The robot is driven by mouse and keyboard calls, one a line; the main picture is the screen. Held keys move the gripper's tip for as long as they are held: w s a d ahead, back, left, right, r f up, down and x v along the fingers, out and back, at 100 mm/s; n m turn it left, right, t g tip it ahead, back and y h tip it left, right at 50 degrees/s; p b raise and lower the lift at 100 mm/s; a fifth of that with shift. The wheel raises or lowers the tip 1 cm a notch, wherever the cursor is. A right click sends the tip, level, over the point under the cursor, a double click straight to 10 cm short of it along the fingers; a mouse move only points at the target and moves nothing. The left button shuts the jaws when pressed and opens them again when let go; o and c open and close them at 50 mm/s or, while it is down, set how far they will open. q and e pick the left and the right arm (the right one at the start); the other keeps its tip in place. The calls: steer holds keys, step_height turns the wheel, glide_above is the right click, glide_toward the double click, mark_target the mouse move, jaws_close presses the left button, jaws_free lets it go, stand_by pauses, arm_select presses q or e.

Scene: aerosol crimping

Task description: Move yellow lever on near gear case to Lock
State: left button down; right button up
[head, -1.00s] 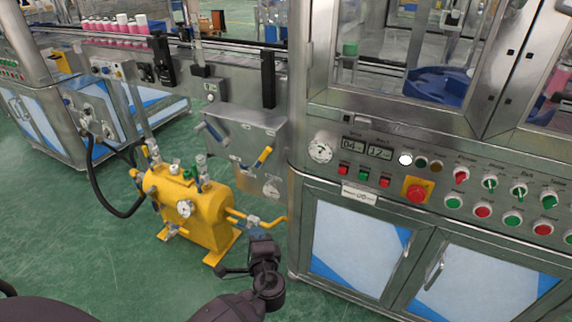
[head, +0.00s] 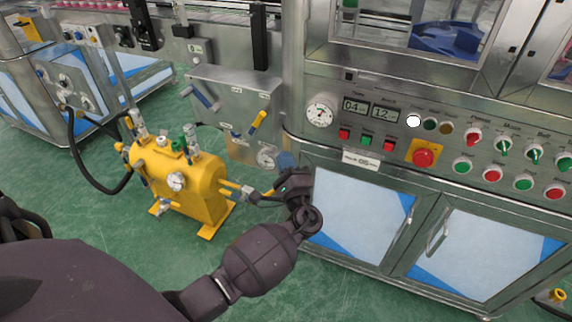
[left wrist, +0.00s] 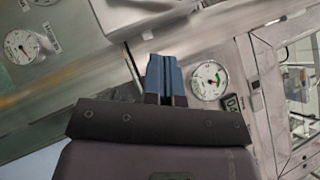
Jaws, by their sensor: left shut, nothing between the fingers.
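The yellow lever (head: 258,122) sits on the front of the grey metal gear case (head: 225,108) in the head view. It slants, with its upper end to the right. Small labels lie around it, too small to read. My left gripper (head: 286,162) is below and to the right of the lever, apart from it, near the cabinet corner. Its blue fingers (left wrist: 165,75) are shut and empty in the left wrist view. The yellow lever cannot be made out in that view. My right gripper is not in view.
A blue-handled lever (head: 205,97) is at the case's upper left, and a dial (head: 267,157) at its lower right. The yellow tank (head: 180,185) stands below on the green floor. The steel cabinet with its gauge (head: 319,115) and buttons is close on the right.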

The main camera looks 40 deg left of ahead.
mark_target(257, 124)
arm_select(q)
steer(key=w+a+r, duration=0.1)
steer(key=a, duration=0.1)
steer(key=a+r, duration=0.1)
steer(key=a, duration=0.2)
steer(key=w+a+r, duration=0.1)
steer(key=a+r, duration=0.1)
steer(key=a, duration=0.1)
steer(key=shift+w+p, duration=0.3)
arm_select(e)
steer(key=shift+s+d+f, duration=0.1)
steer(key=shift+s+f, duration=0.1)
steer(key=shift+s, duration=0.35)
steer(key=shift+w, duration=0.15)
arm_select(q)
steer(key=shift+r, duration=0.15)
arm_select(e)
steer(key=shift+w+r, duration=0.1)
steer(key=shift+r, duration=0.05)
